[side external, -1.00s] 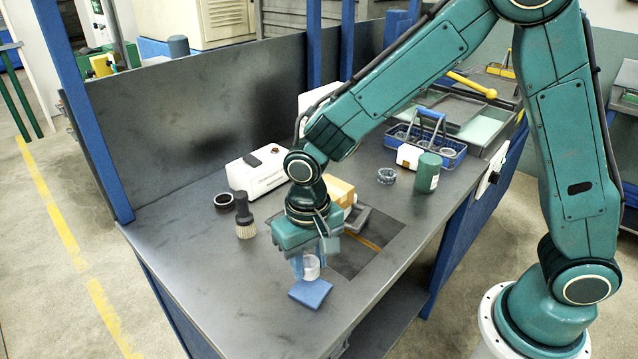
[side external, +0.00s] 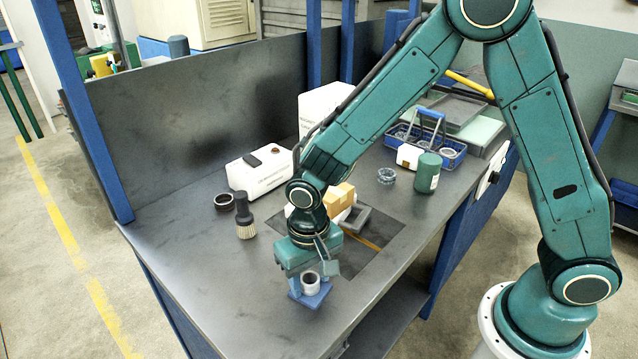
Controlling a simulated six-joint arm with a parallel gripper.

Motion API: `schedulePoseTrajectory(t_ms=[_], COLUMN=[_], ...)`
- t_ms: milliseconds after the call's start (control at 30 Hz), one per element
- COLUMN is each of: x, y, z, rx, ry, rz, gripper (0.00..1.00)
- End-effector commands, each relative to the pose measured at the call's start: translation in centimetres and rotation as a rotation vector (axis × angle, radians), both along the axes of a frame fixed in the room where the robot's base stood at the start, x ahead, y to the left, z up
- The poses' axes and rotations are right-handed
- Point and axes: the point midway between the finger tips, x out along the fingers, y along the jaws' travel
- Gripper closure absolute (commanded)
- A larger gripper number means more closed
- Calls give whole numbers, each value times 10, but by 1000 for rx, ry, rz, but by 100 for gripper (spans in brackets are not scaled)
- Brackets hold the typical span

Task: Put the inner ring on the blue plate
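The inner ring (side external: 311,283) is a small light grey ring, standing upright at the blue plate (side external: 318,301), a small flat square near the front of the bench. It appears to rest on the plate, though its lower edge is hard to make out. My gripper (side external: 312,279) points down over the plate, with its fingers on either side of the ring. Whether the fingers touch the ring or stand slightly apart from it is too small to tell. The gripper covers the back of the plate.
Behind are a cardboard box (side external: 339,198), another ring (side external: 386,176), a green canister (side external: 428,173) and a blue basket (side external: 452,152). The front left bench is clear.

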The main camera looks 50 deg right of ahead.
Motion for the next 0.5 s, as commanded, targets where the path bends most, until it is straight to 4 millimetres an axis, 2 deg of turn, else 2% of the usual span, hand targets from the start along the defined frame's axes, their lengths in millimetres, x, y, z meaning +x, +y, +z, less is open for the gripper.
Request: schedulePoseTrajectory(t_ms=[500], x=[0], y=[0], z=[5], rx=[1], ry=[-1], rz=[0], gripper=[45])
